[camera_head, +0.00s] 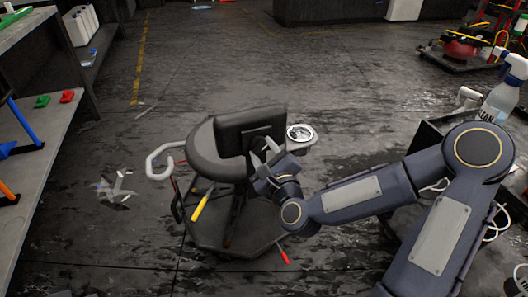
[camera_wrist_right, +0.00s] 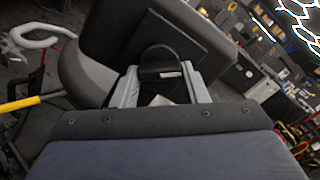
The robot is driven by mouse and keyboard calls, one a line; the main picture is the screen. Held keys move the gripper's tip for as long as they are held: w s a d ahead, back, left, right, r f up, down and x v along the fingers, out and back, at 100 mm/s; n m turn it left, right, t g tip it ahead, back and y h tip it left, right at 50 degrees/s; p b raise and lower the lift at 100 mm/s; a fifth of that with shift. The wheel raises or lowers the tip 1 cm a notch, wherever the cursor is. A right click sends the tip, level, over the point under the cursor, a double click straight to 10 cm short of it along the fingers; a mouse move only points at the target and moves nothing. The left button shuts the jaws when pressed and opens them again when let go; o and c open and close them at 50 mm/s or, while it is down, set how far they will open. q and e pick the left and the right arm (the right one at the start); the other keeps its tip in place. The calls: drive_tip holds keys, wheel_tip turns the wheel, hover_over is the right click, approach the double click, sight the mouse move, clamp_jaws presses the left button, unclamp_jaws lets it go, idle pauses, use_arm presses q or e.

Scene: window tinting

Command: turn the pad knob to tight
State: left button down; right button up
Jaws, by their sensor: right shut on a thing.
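A stool with a round dark seat (camera_head: 205,152) and a square back pad (camera_head: 250,128) stands mid-floor. In the right wrist view the back of the pad (camera_wrist_right: 190,42) fills the upper middle. A round black knob (camera_wrist_right: 160,66) sits on the back of the pad. My right gripper (camera_head: 264,155) is at the pad's back, and in the right wrist view its two grey fingers (camera_wrist_right: 160,88) are closed on either side of the knob. A small white mark shows on the knob's lower part. I cannot read the knob's setting. My left gripper is not in view.
A white curved handle (camera_head: 160,162) and a holder with a round metal dish (camera_head: 301,134) stick out from the stool. Yellow- and red-handled tools hang low on it. A dark cart with a spray bottle (camera_head: 500,98) is at right, a workbench (camera_head: 40,150) at left.

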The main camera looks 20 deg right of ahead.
drive_tip(key=o, duration=1)
drive_tip(key=shift+s, duration=0.1)
drive_tip(key=s, duration=0.2)
drive_tip(key=s+p, duration=0.1)
drive_tip(key=s, duration=0.4)
drive_tip(key=shift+s+d, duration=0.3)
drive_tip(key=shift+d, duration=0.05)
